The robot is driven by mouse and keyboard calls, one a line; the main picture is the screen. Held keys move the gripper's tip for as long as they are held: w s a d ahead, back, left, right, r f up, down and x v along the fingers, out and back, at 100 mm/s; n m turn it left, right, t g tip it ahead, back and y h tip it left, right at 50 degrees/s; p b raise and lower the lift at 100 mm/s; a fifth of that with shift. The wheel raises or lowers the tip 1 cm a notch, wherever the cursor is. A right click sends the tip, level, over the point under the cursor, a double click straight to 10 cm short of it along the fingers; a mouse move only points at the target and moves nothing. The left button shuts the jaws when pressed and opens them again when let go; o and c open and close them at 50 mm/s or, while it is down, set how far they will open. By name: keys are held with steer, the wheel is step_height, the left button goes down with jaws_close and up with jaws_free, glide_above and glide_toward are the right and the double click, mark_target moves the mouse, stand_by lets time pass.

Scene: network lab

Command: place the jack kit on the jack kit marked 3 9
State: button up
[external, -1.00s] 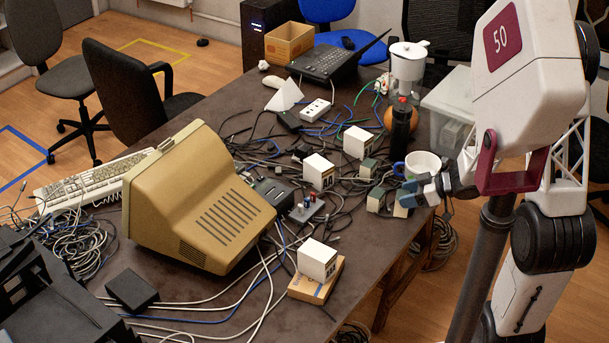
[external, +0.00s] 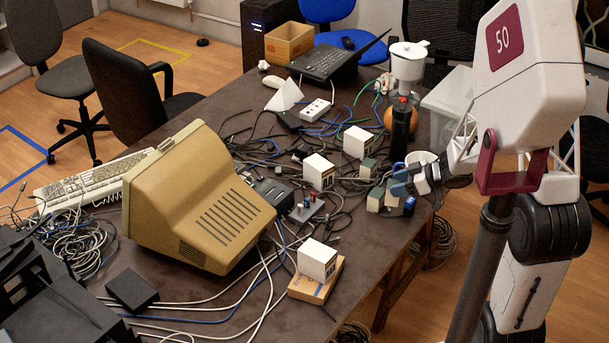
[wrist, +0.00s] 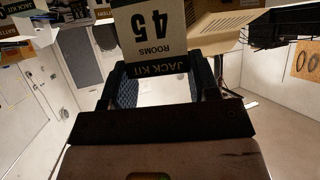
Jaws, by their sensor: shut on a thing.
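My gripper (external: 402,184) is shut on a pale jack kit box. In the wrist view this jack kit (wrist: 152,35) sits between the two fingers, its label upside down and its number appearing to be 4 5. In the external view my fingers largely cover it, low over the right side of the table. White labelled boxes stand on the table: one white box (external: 358,141) near the bottle, another white box (external: 318,169) left of it, and a front white box (external: 317,259) on a flat yellow-orange box (external: 317,284). Their numbers are too small to read, so I cannot tell which is marked 3 9.
A beige monitor (external: 200,205) fills the table's left middle. Tangled cables surround the boxes. A small cream box (external: 375,200) stands close left of my gripper, with a dark bottle (external: 400,125) behind and a blue item (external: 409,206) near the right edge. The front right tabletop is clear.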

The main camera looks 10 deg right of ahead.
steer(key=w+a, duration=0.1)
steer(key=w, duration=0.8)
steer(key=shift+w+a+f, duration=0.35)
steer(key=shift+f, duration=0.1)
steer(key=shift+f, duration=1.8)
steer(key=shift+f, duration=0.15)
steer(key=o, duration=1)
steer(key=shift+r, duration=0.2)
